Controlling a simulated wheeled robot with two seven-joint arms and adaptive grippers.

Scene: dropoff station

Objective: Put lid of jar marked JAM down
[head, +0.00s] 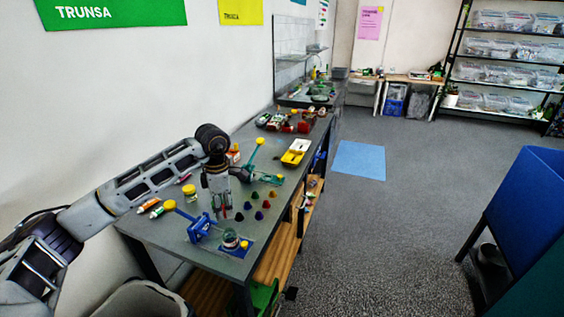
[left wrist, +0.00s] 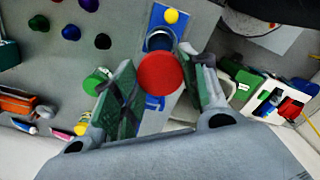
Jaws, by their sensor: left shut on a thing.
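My left gripper (head: 222,212) hangs over the grey table in the head view. In the left wrist view its two green-padded fingers (left wrist: 162,82) are shut on a round red lid (left wrist: 160,72). An open-looking glass jar (head: 230,238) stands on a blue mat (head: 242,254) at the table's near end, below the gripper. The jar also shows partly behind the lid in the left wrist view (left wrist: 160,40). No JAM marking is readable. My right gripper is not in view.
A blue device with a yellow knob (head: 199,228) stands beside the jar. A yellow ball (head: 245,244) is on the mat. Several coloured pieces (head: 257,215), a yellow-capped jar (head: 190,192), a green device (head: 254,160) and a yellow-white tray (head: 295,152) are on the table (head: 155,226).

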